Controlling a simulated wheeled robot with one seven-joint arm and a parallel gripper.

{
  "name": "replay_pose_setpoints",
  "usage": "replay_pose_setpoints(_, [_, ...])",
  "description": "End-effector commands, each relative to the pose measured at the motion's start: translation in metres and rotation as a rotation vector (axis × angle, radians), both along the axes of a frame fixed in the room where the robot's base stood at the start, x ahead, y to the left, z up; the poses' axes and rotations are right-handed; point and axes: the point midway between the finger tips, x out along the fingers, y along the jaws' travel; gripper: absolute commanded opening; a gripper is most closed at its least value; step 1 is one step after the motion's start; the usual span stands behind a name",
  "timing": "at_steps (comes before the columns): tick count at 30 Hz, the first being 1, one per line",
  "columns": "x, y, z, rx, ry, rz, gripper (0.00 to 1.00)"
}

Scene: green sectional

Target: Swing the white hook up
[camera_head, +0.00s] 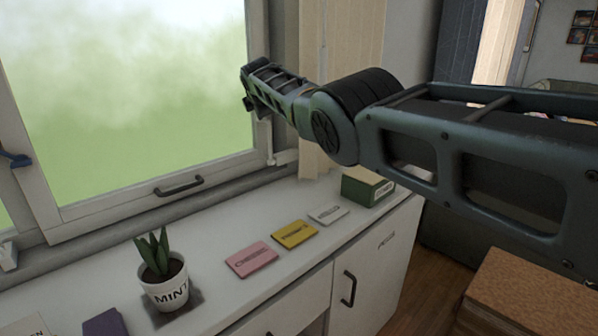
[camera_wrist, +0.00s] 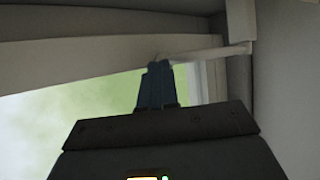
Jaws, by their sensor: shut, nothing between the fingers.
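A thin white bar that looks like the white hook (camera_wrist: 205,53) crosses the upper part of the wrist view. Its right end meets a pale bracket, and its left end is just above the tip of my gripper (camera_wrist: 157,70). Whether they touch I cannot tell. In the head view a white hook-like piece (camera_head: 270,140) stands at the lower right corner of the window frame. My gripper (camera_head: 247,88) is in front of the right window edge, above this piece. Its fingers are together with nothing between them.
The window has a dark handle (camera_head: 179,185). The white counter (camera_head: 210,245) below bears a potted plant (camera_head: 165,284), a pink card (camera_head: 251,259), a yellow card (camera_head: 294,234), a white card (camera_head: 328,214) and a green box (camera_head: 367,186). A pale curtain (camera_head: 350,50) hangs behind my arm.

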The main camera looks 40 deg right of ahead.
Motion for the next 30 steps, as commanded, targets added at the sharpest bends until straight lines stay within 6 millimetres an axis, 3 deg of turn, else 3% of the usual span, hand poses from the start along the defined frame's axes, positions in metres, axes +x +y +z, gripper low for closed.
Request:
replay_pose_setpoints(16, [0.000,0.000,0.001,0.000,0.000,0.000,0.00])
replay_pose_setpoints(30, [0.000,0.000,0.017,0.000,0.000,0.000,0.00])
